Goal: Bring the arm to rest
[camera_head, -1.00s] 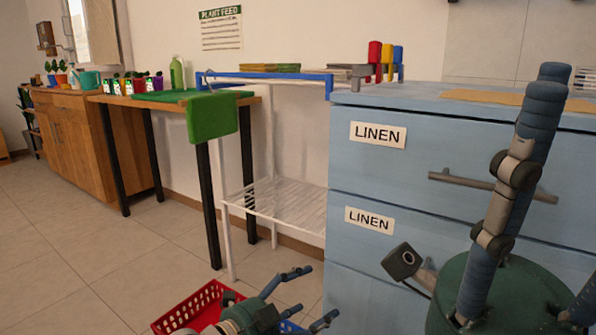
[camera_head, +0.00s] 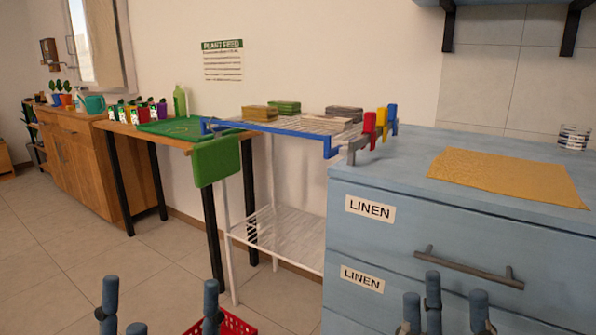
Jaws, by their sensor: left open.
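My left gripper (camera_head: 158,304) is at the bottom left, with its blue-grey fingers pointing up and spread apart. It is open, with nothing visible between the fingers. It shows in front of the tiled floor. My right gripper (camera_head: 446,296) is at the bottom right, in front of the blue drawer cabinet (camera_head: 358,252). Its fingers point up, their tips stand apart, and no object shows between them. The palms and arms of both are below the picture's edge.
A red basket (camera_head: 236,324) is on the floor, partly hidden by my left gripper. A white wire rack (camera_head: 282,236) stands beside the cabinet. A yellow-brown mat (camera_head: 508,176) lies on the cabinet top. A wooden table (camera_head: 166,138) holds bottles. Floor at left is clear.

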